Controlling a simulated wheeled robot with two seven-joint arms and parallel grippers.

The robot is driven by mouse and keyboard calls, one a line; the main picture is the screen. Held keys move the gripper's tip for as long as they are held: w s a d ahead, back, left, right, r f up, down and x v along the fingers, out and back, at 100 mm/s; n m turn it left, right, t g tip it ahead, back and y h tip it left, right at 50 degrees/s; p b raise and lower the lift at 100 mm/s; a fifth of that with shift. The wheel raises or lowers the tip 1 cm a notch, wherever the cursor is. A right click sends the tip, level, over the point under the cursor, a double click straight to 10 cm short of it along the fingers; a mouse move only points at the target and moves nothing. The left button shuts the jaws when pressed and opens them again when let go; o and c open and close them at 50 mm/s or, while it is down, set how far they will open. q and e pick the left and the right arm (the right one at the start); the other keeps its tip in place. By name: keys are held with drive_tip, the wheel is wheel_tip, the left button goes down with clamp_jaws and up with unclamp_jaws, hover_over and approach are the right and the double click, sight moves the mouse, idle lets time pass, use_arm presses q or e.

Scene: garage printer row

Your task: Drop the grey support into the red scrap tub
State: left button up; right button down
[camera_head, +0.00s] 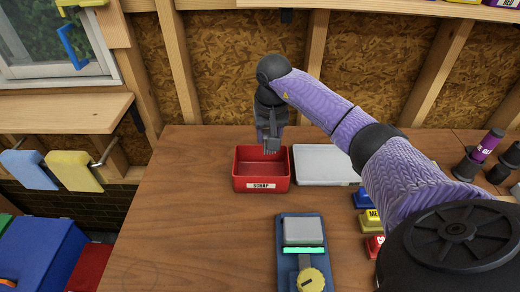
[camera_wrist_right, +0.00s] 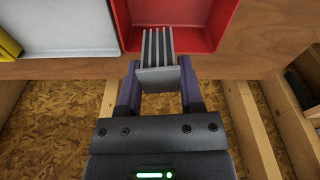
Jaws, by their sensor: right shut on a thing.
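The red scrap tub (camera_head: 262,185) sits on the wooden bench with a "SCRAP" label on its front. It also shows at the top of the right wrist view (camera_wrist_right: 228,22). My right gripper (camera_head: 271,137) hangs from above over the tub's back part. In the right wrist view my right gripper (camera_wrist_right: 160,88) is shut on the grey support (camera_wrist_right: 158,50), a finned piece. The support overlaps the tub's opening in that view; its exact height above the tub is hard to tell. My left gripper is not in view.
A pale tray (camera_head: 318,168) stands just right of the tub. A blue device (camera_head: 289,262) with a yellow knob (camera_head: 311,280) sits in front. Coloured labelled blocks (camera_head: 374,220) and a purple-labelled cylinder (camera_head: 487,146) are at the right. The bench left of the tub is clear.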

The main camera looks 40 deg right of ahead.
drive_tip(key=c, duration=0.5)
unclamp_jaws()
drive_tip(key=o, duration=0.4)
drive_tip(key=shift+c, duration=0.2)
drive_tip(key=r, duration=0.3)
drive_tip(key=r+p, duration=0.1)
drive_tip(key=r, duration=0.2)
drive_tip(key=s+r, duration=0.1)
drive_tip(key=r, duration=0.2)
drive_tip(key=shift+a+r, duration=0.2)
drive_tip(key=shift+a, duration=0.1)
drive_tip(key=shift+r, duration=0.25)
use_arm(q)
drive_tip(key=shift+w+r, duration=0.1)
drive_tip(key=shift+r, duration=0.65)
